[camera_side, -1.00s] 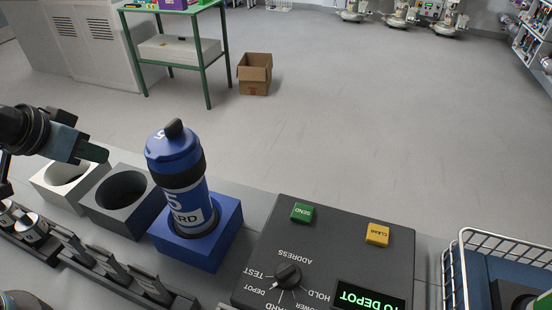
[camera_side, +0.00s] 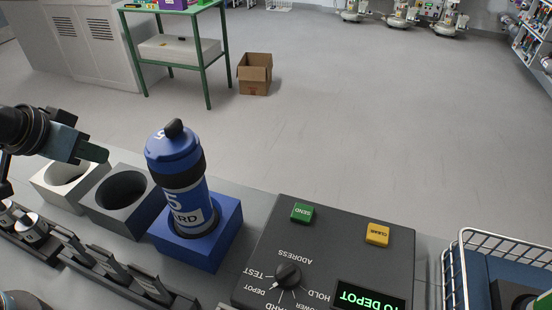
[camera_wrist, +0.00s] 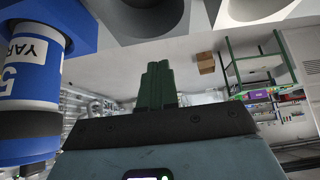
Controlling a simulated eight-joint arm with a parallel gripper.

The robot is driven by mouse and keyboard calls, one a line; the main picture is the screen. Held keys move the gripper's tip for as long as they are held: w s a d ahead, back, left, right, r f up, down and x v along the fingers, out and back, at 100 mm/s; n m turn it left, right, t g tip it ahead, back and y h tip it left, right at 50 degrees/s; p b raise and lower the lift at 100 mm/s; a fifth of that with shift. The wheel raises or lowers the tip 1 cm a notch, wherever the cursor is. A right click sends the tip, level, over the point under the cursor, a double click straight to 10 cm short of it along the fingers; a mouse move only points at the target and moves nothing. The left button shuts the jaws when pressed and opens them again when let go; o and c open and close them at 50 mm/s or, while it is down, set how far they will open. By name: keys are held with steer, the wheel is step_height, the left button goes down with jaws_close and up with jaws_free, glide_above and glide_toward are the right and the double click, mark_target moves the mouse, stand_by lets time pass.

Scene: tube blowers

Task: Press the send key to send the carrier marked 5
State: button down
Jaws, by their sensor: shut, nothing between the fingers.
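The green send key (camera_side: 302,212) is on the top left of the dark control panel (camera_side: 345,235), with the yellow clear key (camera_side: 377,234) to its right. The carrier marked 5 (camera_side: 178,172) is blue with a black band and stands upright in the blue socket block (camera_side: 222,240). It also shows at the left of the wrist view (camera_wrist: 28,80). My gripper (camera_side: 98,153) is at the left, above the pale and grey sockets, well away from the send key. Its green fingers (camera_wrist: 157,84) are together and empty.
A knob (camera_side: 287,275) and a display reading "TO DEPOT" (camera_side: 370,297) are on the panel. A grey empty socket (camera_side: 122,195) and a white one (camera_side: 65,180) stand left of the carrier. A wire basket (camera_side: 490,240) is at the right.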

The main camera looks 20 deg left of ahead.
step_height(320, 180, up, 12)
steer(key=n+t+h, duration=0.2)
steer(key=n+h, duration=0.1)
steer(key=n, duration=0.2)
glide_above(299, 215)
step_height(299, 215, down, 10)
steer(key=shift+f, duration=0.65)
steer(key=shift+f, duration=4.4)
